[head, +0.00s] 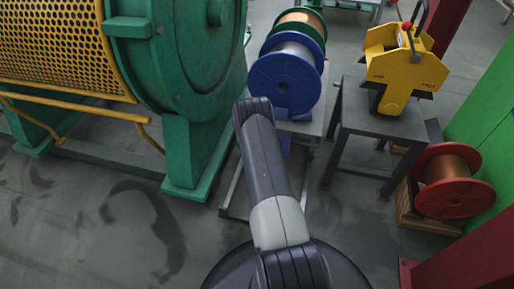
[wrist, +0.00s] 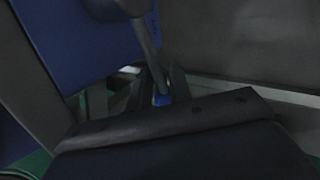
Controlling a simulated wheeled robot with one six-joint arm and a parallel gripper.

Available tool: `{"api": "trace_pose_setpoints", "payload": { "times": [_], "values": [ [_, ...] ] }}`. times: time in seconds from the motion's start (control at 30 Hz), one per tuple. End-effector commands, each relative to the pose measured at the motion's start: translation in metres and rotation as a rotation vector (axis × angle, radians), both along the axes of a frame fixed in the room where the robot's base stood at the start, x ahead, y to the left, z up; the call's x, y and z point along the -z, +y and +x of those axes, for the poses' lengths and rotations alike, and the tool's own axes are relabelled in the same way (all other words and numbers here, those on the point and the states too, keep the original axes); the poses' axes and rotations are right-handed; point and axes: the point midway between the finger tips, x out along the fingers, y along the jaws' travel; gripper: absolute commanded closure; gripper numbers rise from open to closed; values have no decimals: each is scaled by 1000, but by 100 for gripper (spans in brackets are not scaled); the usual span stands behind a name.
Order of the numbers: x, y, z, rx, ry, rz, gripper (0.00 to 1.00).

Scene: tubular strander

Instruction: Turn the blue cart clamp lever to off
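The cart (head: 312,124) stands at centre in the head view with a blue spool (head: 285,82) and a copper-wound spool behind it. A small blue part (head: 285,143) shows under the blue spool; I cannot tell whether it is the clamp lever. My arm reaches to the cart's left side, and its end hides my gripper in the head view. The dark wrist view shows a blue surface (wrist: 75,35) at upper left and a slanted dark bar reaching down to a small blue piece (wrist: 162,100). Dark shapes stand around that piece. Finger opening and contact are unclear.
A green machine with a yellow mesh guard (head: 60,45) stands close on the left. A dark table (head: 375,130) bearing a yellow device (head: 400,75) is right of the cart. A red spool (head: 455,200) sits on a pallet at right. Floor at lower left is clear.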

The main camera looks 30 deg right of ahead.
Motion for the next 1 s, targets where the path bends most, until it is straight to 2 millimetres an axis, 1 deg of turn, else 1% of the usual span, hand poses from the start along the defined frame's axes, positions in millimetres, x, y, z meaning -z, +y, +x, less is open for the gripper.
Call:
{"api": "trace_pose_setpoints", "payload": {
  "times": [0.13,0.27,0.5,0.7,0.83,1.0],
  "values": [
    [-4,2,0,-1,-1,1,81],
    [-16,8,-4,-2,0,0,81],
    [-53,29,-17,-1,0,0,81],
    [-79,44,-27,-1,0,0,81],
    [-87,49,-30,-1,0,0,81],
    [-90,51,-32,0,0,0,81]
  ]
}}
